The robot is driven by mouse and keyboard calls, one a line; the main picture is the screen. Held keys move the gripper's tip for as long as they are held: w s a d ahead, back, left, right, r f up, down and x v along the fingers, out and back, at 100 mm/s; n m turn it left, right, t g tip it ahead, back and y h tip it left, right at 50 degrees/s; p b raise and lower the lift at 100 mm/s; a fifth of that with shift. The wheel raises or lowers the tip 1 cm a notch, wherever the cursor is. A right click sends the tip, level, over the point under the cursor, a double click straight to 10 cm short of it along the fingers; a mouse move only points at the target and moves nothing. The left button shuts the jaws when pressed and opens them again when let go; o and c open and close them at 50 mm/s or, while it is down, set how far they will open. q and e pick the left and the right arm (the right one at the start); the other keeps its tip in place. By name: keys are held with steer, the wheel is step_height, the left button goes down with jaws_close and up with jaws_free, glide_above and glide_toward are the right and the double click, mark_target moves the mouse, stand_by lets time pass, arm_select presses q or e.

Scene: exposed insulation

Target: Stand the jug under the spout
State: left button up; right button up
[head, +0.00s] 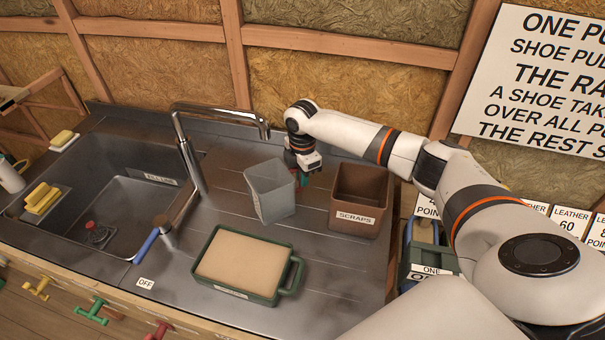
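The jug (270,194) is a grey, tapered, open-topped vessel over the ribbed drainboard, in the middle of the head view. It looks roughly upright; I cannot tell whether its base touches the surface. The chrome tap arches over from the left, and its spout (264,131) ends above and behind the jug in the picture. My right gripper (301,173) is at the jug's back right side, pointing down, with teal fingertips close to it. The jug partly hides the fingers, so their grip is unclear. My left gripper is not in view.
A brown scraps bin (359,199) stands right of the jug. A green-rimmed tray (283,292) with a beige slab lies in front. The sink basin (120,212) is at left, with a blue-handled lever (146,246) and an OFF label (145,283) nearby. The back wall is close behind.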

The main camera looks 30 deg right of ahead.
steer(key=o, duration=0.4)
steer(key=shift+r, duration=0.1)
step_height(320, 180, up, 12)
steer(key=shift+r+b, duration=0.1)
steer(key=shift+b, duration=1.05)
